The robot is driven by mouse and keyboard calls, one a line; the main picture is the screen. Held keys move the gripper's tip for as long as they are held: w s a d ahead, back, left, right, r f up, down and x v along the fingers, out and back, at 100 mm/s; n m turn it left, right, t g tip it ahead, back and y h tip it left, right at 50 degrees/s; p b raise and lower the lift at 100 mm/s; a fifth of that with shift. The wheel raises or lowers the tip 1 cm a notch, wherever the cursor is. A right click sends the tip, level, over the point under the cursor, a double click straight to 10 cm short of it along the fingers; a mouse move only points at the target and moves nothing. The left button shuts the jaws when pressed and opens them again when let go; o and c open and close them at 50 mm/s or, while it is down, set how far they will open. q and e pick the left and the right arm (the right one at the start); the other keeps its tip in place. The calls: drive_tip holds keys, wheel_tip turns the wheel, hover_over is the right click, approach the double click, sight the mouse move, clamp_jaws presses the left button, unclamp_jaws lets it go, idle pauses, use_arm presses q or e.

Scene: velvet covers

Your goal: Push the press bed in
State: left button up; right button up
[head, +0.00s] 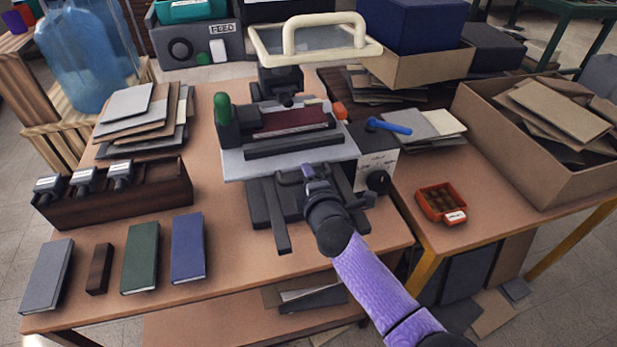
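The press bed (238,163) is a light grey plate in the middle of the head view, standing out toward me from under the black press head (281,81). A dark red cover (293,120) lies on it behind a black bar (292,143). Black rails (262,207) show below and in front of the bed. My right gripper (308,173) is at the bed's front edge, right of its middle. Whether it touches the edge, and whether its fingers are open, I cannot tell. My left gripper is not in view.
A control box (374,160) with a black knob and blue lever (389,126) stands right of the bed. A green-topped handle (222,108) rises at its left. Several books (140,258) and a dark stamp rack (150,196) are at left. An orange tray (441,203) is at right.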

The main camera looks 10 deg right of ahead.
drive_tip(key=shift+o, duration=0.3)
drive_tip(key=shift+s+r, duration=0.15)
drive_tip(key=shift+s, duration=0.05)
use_arm(q)
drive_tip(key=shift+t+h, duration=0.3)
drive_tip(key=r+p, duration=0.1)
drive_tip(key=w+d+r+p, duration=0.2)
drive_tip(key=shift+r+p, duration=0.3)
drive_tip(key=shift+p, duration=0.05)
use_arm(e)
drive_tip(key=v, duration=0.9)
drive_tip(key=shift+s, duration=0.25)
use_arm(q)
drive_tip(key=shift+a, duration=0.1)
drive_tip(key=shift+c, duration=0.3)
